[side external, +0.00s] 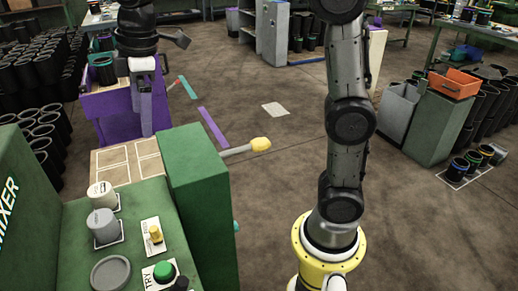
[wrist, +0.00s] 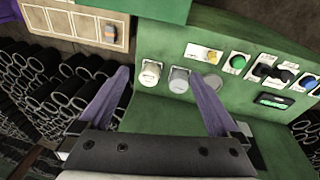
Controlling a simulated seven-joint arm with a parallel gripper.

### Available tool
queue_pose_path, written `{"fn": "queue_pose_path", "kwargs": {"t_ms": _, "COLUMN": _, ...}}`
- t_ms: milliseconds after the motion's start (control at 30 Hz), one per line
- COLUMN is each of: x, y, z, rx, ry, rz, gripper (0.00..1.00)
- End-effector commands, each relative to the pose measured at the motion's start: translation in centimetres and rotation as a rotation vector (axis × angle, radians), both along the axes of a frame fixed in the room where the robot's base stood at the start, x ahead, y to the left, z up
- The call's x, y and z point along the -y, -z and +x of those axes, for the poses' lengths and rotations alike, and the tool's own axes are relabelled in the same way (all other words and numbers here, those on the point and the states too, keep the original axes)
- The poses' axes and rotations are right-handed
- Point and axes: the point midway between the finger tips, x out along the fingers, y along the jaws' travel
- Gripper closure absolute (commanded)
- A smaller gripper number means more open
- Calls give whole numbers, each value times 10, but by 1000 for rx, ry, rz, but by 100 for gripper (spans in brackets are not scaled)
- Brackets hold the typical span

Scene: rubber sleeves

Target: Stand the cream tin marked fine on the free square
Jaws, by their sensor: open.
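A cream tin (side external: 102,195) stands upright on the green console, on a white square; it also shows in the wrist view (wrist: 151,73). Its marking is too small to read. A grey tin (side external: 103,225) stands on another white square beside it, also seen in the wrist view (wrist: 179,80). A tan board (side external: 98,178) with white-outlined squares lies behind the console; in the wrist view (wrist: 75,27) one square holds a small orange and grey object (wrist: 109,33). My gripper (wrist: 158,76) has its purple fingers spread apart and empty, above the console; the tins appear between them.
A flat grey disc (side external: 111,273), a yellow knob (side external: 155,234) and a green button (side external: 164,270) are on the console. Several black sleeves (wrist: 45,85) stand at the left.

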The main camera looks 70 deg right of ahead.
Motion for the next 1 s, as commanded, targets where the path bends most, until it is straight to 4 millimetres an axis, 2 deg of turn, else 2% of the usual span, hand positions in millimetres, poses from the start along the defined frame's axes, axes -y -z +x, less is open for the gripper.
{"fn": "queue_pose_path", "kwargs": {"t_ms": 33, "x": 9, "y": -4, "z": -23, "rx": 25, "ry": 70, "rz": 16, "gripper": 2}}
{"fn": "queue_pose_path", "kwargs": {"t_ms": 233, "x": 35, "y": 4, "z": -101, "rx": 115, "ry": 351, "rz": 90, "gripper": 2}}
{"fn": "queue_pose_path", "kwargs": {"t_ms": 400, "x": 50, "y": 31, "z": -164, "rx": 188, "ry": 580, "rz": 166, "gripper": 2}}
{"fn": "queue_pose_path", "kwargs": {"t_ms": 500, "x": 55, "y": 50, "z": -193, "rx": 223, "ry": 692, "rz": 208, "gripper": 2}}
{"fn": "queue_pose_path", "kwargs": {"t_ms": 600, "x": 58, "y": 66, "z": -213, "rx": 248, "ry": 772, "rz": 241, "gripper": 2}}
{"fn": "queue_pose_path", "kwargs": {"t_ms": 700, "x": 60, "y": 77, "z": -224, "rx": 262, "ry": 822, "rz": 262, "gripper": 2}}
{"fn": "queue_pose_path", "kwargs": {"t_ms": 1000, "x": 60, "y": 82, "z": -228, "rx": 266, "ry": 845, "rz": 271, "gripper": 2}}
